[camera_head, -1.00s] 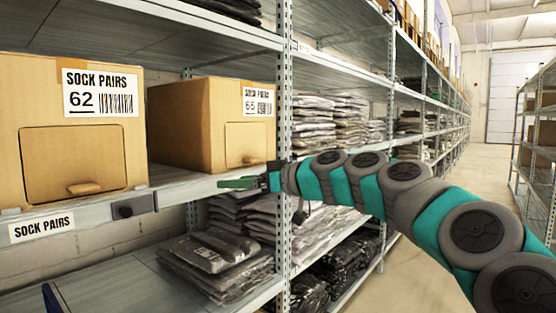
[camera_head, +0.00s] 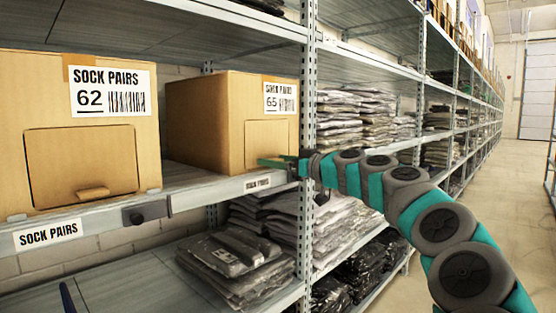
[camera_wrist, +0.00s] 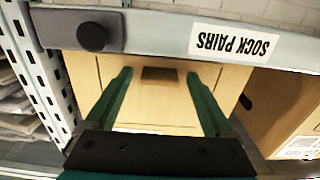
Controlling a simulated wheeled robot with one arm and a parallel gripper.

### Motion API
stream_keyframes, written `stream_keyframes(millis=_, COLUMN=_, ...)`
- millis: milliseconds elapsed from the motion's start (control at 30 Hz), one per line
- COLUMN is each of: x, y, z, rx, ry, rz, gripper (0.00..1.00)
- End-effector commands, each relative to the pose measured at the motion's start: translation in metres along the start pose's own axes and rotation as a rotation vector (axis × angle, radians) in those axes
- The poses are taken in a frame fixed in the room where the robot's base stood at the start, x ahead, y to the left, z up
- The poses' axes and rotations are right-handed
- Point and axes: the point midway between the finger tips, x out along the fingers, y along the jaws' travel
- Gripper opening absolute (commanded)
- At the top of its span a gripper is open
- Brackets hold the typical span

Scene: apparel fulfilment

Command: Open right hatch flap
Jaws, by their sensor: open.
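The right cardboard box (camera_head: 210,122), labelled sock pairs 65, sits on the shelf. Its hatch flap (camera_head: 268,138) appears closed; its lower part is hidden by my gripper (camera_head: 272,162). In the wrist view, which is upside down, my gripper (camera_wrist: 158,74) is open and empty. Its two green fingers point at the box front, one either side of the flap's small tab (camera_wrist: 160,75). I cannot tell whether they touch the box. The left box (camera_head: 40,90), labelled sock pairs 62, has a closed flap (camera_head: 80,160) with its own tab.
The metal shelf edge (camera_head: 95,222) runs below the boxes and carries a dark knob (camera_head: 138,217). A perforated upright post (camera_head: 309,90) stands just right of the box, close to my arm. Bagged garments (camera_head: 230,252) fill the shelf below. The aisle floor (camera_head: 510,220) on the right is clear.

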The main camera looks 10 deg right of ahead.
Motion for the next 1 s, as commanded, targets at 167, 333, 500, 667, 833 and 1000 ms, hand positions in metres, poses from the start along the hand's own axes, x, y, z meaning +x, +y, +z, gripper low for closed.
stream_keyframes(millis=167, x=0.0023, y=0.0002, z=0.0003, rx=0.0, ry=0.0, rz=0.0, gripper=0.88)
stream_keyframes(millis=333, x=0.0021, y=0.0001, z=0.0002, rx=0.0, ry=0.0, rz=0.0, gripper=0.83)
stream_keyframes(millis=500, x=0.002, y=0.0, z=0.0002, rx=0.001, ry=0.0, rz=0.0, gripper=0.64)
stream_keyframes(millis=667, x=0.002, y=-0.0001, z=0.0002, rx=0.001, ry=0.0, rz=0.0, gripper=0.46)
stream_keyframes(millis=833, x=0.0021, y=-0.0002, z=0.0003, rx=0.001, ry=0.0, rz=0.0, gripper=0.27)
stream_keyframes(millis=1000, x=0.0021, y=-0.0002, z=0.0003, rx=0.001, ry=0.0, rz=-0.001, gripper=0.08)
